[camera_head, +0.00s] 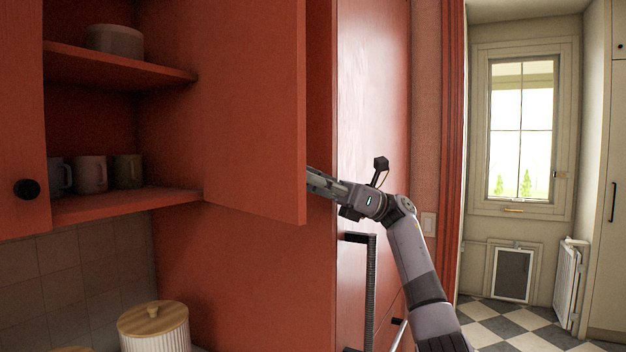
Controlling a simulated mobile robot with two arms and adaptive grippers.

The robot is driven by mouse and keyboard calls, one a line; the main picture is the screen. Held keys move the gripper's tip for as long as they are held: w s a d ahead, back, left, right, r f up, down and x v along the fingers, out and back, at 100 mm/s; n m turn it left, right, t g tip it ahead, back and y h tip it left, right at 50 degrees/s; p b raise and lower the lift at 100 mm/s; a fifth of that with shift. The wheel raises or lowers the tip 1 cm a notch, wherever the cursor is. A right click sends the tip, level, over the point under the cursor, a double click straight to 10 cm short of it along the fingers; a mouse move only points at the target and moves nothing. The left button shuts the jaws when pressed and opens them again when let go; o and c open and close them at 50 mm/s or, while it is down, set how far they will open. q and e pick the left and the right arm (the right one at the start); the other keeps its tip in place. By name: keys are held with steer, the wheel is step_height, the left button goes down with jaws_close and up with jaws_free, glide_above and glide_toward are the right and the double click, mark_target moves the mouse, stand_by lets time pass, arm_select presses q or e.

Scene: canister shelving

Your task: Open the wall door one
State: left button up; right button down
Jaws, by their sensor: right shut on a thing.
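The red wall door (255,110) stands swung open from the wall cabinet (125,205), showing its inside face to me. The cabinet's shelves are in plain view to its left. My right gripper (316,182) is at the door's free edge, on its outer side. Its fingertips are hidden behind the door panel. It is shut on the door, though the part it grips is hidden. My left gripper is not in view.
A grey bowl (115,40) stands on the upper shelf and several mugs (90,174) on the lower one. A neighbouring red door (20,120) with a black knob is at the left edge. A lidded white canister (155,330) stands below. A tall red panel (370,90) is behind my right arm.

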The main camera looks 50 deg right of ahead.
steer(key=shift+w+r, duration=0.1)
steer(key=c, duration=1.6)
jaws_free()
steer(key=shift+c, duration=0.2)
steer(key=o, duration=0.3)
steer(key=shift+w, duration=0.35)
steer(key=shift+a, duration=0.1)
steer(key=shift+s, duration=0.15)
steer(key=shift+v, duration=6.1)
steer(key=shift+a, duration=0.15)
